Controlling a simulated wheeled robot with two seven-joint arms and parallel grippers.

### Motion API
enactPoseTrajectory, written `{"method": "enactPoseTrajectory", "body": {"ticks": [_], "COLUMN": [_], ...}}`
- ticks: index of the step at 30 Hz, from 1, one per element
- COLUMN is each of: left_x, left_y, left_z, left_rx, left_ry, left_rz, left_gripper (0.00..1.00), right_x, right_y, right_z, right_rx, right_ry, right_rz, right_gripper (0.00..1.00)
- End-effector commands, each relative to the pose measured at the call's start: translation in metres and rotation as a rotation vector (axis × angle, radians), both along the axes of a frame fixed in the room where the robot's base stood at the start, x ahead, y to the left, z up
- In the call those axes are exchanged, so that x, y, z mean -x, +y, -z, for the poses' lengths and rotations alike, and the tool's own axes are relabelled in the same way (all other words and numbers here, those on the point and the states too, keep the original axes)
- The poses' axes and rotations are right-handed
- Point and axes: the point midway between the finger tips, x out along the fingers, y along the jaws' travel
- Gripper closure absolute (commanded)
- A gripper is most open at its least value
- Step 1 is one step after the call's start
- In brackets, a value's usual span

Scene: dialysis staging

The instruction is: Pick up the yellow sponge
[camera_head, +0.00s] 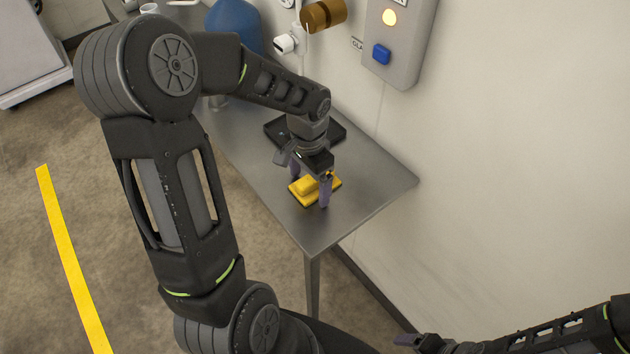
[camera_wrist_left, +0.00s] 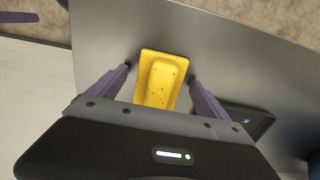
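The yellow sponge (camera_head: 304,187) lies on the metal table near its front end, on a flat yellow base. In the left wrist view the sponge (camera_wrist_left: 162,82) sits between the two fingers, with a gap on each side. My left gripper (camera_head: 310,190) is open and points down over the sponge, one finger on either side of it. The left wrist view shows both purple fingers of this gripper (camera_wrist_left: 160,88) spread apart. My right gripper (camera_head: 420,342) is at the bottom edge of the head view, away from the table; its finger opening is unclear.
The metal table (camera_head: 365,195) stands against the wall. A black tray (camera_head: 335,132) lies behind the sponge, partly hidden by my left wrist. A blue rounded object (camera_head: 234,22) stands farther back. A grey wall box (camera_head: 398,45) carries a blue button. The table's right corner is clear.

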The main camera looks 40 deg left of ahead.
Motion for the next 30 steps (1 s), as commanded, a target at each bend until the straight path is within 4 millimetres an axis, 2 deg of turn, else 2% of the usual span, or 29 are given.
{"method": "enactPoseTrajectory", "body": {"ticks": [2,25,30], "left_x": [0.0,-0.0001,-0.0001], "left_y": [0.0,0.0,0.0001], "left_z": [-0.0001,-0.0002,-0.0006], "left_rx": [0.0,0.0,0.0], "left_ry": [0.0,0.0,0.0], "left_rz": [0.0,0.0,0.0], "left_gripper": [0.17,0.8,0.82], "right_x": [-0.0001,-0.0001,-0.0001], "right_y": [0.0,-0.0001,0.0], "right_z": [0.0,-0.0001,0.0], "right_rx": [0.0,0.0,0.0], "right_ry": [0.0,0.0,0.0], "right_rz": [0.0,0.0,0.0], "right_gripper": [0.16,0.16,0.16]}}
